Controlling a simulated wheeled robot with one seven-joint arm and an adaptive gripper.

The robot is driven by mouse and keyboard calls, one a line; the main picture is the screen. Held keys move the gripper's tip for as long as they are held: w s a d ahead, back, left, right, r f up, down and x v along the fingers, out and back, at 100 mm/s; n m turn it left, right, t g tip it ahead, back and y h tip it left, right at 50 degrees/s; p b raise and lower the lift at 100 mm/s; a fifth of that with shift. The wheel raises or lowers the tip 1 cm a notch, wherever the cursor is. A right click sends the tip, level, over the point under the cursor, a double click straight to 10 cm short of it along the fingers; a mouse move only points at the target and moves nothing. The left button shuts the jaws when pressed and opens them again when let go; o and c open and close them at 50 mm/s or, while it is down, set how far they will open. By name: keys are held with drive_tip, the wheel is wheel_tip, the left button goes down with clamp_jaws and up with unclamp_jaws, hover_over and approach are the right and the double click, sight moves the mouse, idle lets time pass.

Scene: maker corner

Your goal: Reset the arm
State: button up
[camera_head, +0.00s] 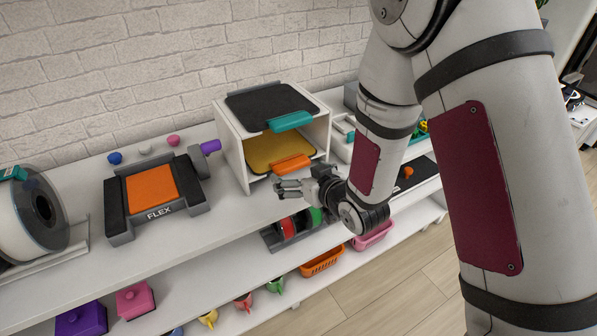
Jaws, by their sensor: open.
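My gripper (284,189) is open and empty. It hangs just in front of the white open-fronted box (233,150), over the front edge of the upper shelf, with its fingers pointing left. My arm (381,120) comes down from the upper right and is bent, hiding part of the shelf to the right of the box.
The white box holds a yellow tray (268,152) with an orange handle; a black tray (262,103) with a teal handle lies on top. An orange-and-grey FLEX device (150,190) and a spool (25,215) stand left. Baskets (321,262) sit lower. Floor (400,295) is clear in front.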

drive_tip(key=shift+s+d, duration=0.15)
drive_tip(key=shift+s, duration=0.05)
drive_tip(key=shift+s+d, duration=0.2)
drive_tip(key=shift+s, duration=0.1)
drive_tip(key=shift+s+d, duration=0.35)
drive_tip(key=shift+s, duration=0.2)
drive_tip(key=shift+s+d, duration=0.2)
drive_tip(key=shift+s, duration=0.1)
drive_tip(key=shift+s+d, duration=0.3)
drive_tip(key=shift+s, duration=0.15)
drive_tip(key=shift+r, duration=0.1)
